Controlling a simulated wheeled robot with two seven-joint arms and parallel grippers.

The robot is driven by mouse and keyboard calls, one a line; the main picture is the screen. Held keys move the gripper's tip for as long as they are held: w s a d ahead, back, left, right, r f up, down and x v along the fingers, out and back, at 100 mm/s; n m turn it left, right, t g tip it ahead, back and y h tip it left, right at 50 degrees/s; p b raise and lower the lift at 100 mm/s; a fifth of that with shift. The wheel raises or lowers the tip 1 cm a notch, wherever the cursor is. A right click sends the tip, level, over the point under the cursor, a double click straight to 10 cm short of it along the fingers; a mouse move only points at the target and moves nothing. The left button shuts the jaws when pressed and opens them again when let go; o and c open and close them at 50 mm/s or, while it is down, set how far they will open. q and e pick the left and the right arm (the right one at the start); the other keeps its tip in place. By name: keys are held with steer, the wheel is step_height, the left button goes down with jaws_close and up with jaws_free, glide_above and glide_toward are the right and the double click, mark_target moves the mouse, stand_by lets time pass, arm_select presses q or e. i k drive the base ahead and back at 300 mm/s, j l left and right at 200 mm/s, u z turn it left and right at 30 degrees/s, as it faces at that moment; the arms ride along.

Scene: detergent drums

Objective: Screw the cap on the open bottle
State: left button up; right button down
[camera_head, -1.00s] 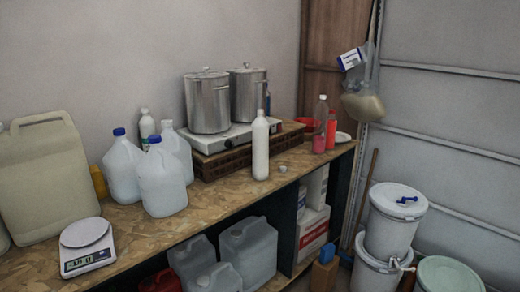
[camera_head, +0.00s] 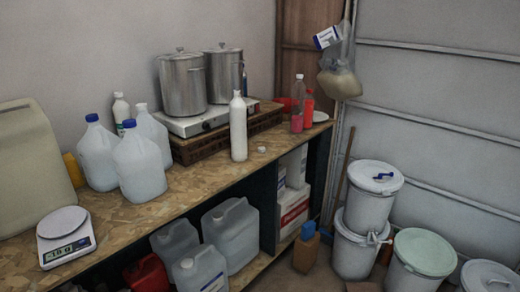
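A tall white bottle (camera_head: 238,130) stands upright near the front edge of the wooden worktop (camera_head: 205,185). Its narrow neck shows at the top, and I see no separate cap on it. A small pale round piece that looks like a cap (camera_head: 262,149) lies on the worktop just right of the bottle, apart from it. Neither of my grippers is in view.
A stove with two steel pots (camera_head: 182,84) stands behind the bottle on a brown crate (camera_head: 185,152). Blue-capped jugs (camera_head: 139,167) and a scale (camera_head: 65,237) stand to the left. Red bottles (camera_head: 308,107) stand right. White buckets (camera_head: 370,195) stand on the floor.

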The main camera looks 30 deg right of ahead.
mark_target(237, 107)
steer(key=i+l, duration=0.95)
steer(key=l, duration=0.2)
steer(key=i+l, duration=0.45)
steer(key=l, duration=0.1)
